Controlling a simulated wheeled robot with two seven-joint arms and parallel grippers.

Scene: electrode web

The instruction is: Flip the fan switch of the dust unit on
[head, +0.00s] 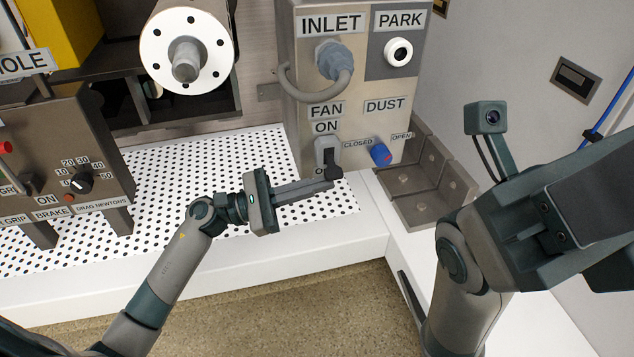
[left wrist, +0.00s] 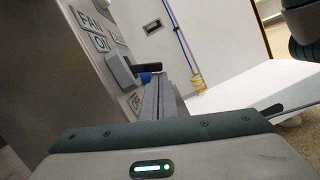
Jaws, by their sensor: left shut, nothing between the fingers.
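The dust unit (head: 296,90) is a grey box with INLET, PARK, FAN and DUST labels. Its fan switch (head: 326,148) has a pale plate between ON and a partly hidden OFF label, and a dark lever (head: 330,157) sticking out and down in the head view. The switch plate also shows in the left wrist view (left wrist: 118,70). My left gripper (head: 333,182) is shut and empty, its fingertips at the lever's dark round end, just below the switch. I cannot tell whether they touch. My right gripper's fingers are out of view.
A blue dust knob (head: 381,154) sits right of the switch. A hose loop (head: 346,88) hangs above. A perforated white table (head: 165,170) lies below, with a control box (head: 60,150) at left. A grey open bin (head: 425,185) stands at right.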

